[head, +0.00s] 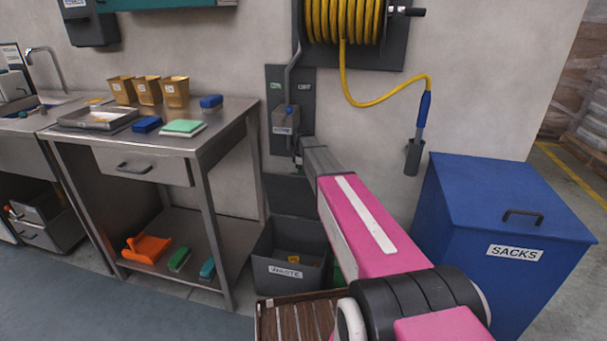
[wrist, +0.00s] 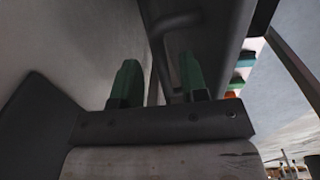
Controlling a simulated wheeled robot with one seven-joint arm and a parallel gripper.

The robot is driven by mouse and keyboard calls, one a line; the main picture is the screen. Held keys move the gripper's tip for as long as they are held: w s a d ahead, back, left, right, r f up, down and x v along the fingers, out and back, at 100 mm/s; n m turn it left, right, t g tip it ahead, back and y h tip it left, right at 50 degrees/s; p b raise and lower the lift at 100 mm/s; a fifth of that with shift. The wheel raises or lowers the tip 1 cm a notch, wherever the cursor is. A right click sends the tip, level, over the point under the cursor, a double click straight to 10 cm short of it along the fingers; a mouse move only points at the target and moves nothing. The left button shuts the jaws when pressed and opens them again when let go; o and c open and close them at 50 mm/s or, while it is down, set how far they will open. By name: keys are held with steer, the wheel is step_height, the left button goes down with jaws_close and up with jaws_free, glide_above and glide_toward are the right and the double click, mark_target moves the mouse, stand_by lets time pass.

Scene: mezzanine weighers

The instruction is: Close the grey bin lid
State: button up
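The grey bin (head: 262,268), labelled WASTE, stands on the floor against the wall, open, with a few yellow bits inside. Its dark grey lid (head: 288,194) stands raised behind the opening, partly hidden by my arm. In the wrist view, a large dark panel (wrist: 220,45), which looks like the lid, carries a bar handle (wrist: 163,62). My gripper (wrist: 159,80) has two green fingers, apart, with part of the handle showing between them. I cannot tell whether they touch it.
A steel table (head: 222,130) with a lower shelf stands left of the bin. A blue SACKS bin (head: 465,235) stands to the right. A slatted wooden top (head: 290,318) lies in front of the grey bin. A yellow hose reel (head: 342,18) hangs above.

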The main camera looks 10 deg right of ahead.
steer(key=shift+f, duration=0.5)
